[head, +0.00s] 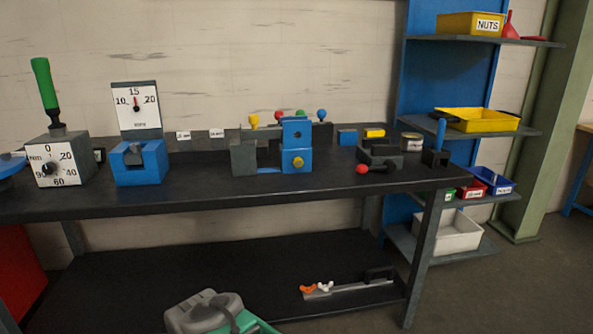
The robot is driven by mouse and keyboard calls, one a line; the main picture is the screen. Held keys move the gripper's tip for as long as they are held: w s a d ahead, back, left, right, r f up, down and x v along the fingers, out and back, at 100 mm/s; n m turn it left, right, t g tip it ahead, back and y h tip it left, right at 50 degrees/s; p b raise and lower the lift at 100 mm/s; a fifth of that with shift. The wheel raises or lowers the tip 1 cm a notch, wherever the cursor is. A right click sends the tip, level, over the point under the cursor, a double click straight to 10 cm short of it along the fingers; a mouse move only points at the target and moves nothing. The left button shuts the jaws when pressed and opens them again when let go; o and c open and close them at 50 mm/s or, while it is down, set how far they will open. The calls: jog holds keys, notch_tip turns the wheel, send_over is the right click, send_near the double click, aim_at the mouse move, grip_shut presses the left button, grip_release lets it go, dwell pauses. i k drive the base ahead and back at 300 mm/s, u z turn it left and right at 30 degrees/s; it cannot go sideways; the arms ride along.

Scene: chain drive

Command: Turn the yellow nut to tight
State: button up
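The yellow nut (298,163) is small and sits on the front face of an upright blue block (297,135) on the dark workbench. The block is part of a fixture with a grey block (243,157) at its left. Whether the nut is tight cannot be told from here. My gripper's fingers are not to be seen in the head view, and nothing is touching the nut.
Knobs in several colours stand behind the fixture, one of them yellow (253,119). A red-knobbed lever (362,169) sits to its right. Gauge boxes, a green-handled tool (45,83) and a blue block (139,163) stand left. Bare bench (205,178) lies between.

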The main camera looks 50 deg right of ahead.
aim_at(298, 162)
jog(key=u, duration=0.45)
jog(key=k, duration=1.05)
jog(key=z, duration=0.3)
jog(key=i, duration=0.65)
jog(key=z, duration=0.6)
jog(key=i, duration=0.85)
jog(key=u, duration=0.25)
